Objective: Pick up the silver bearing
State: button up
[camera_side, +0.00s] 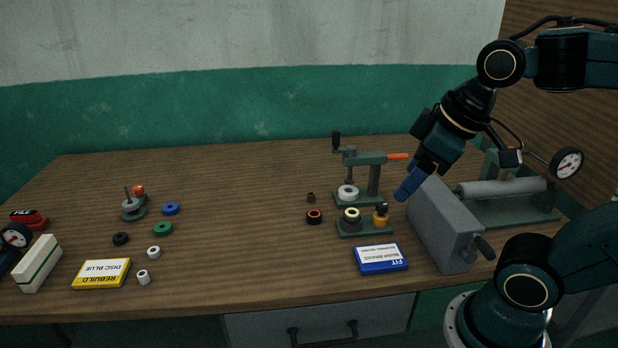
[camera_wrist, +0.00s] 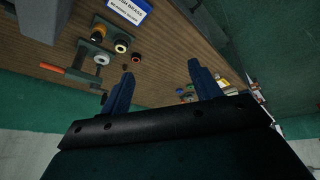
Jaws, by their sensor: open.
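Two small pale ring-shaped parts stand at the left front of the table in the side view, one (camera_side: 153,252) behind the other (camera_side: 143,277). A whitish ring (camera_side: 348,192) sits under the hand press. I cannot tell which of these is the silver bearing. My gripper (camera_side: 408,187) is above the table at the right, near the grey block and well away from the two pale parts. In the wrist view my gripper (camera_wrist: 160,68) has its two blue fingers apart, with nothing between them.
The hand press (camera_side: 375,180) with orange handle and a ring stand (camera_side: 365,232) are left of my gripper. A grey box (camera_side: 444,228) stands below it. A blue box (camera_side: 381,259), yellow box (camera_side: 101,273) and blue and green rings (camera_side: 163,229) lie around. The table's middle is clear.

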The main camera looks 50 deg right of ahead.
jog(key=w+d+f+n+g, duration=0.25)
jog(key=w+d+n, duration=0.35)
jog(key=w+n, duration=0.4)
jog(key=n+g, duration=0.3)
jog(key=n, duration=0.4)
send_over(352, 213)
notch_tip(352, 213, down, 7)
jog(key=shift+t, duration=0.25)
jog(key=shift+f, duration=4.2)
jog(key=shift+f, duration=0.1)
jog(key=shift+f, duration=2.5)
jog(key=shift+c, duration=0.4)
jog(key=c, duration=1.1)
jog(key=shift+r, duration=0.15)
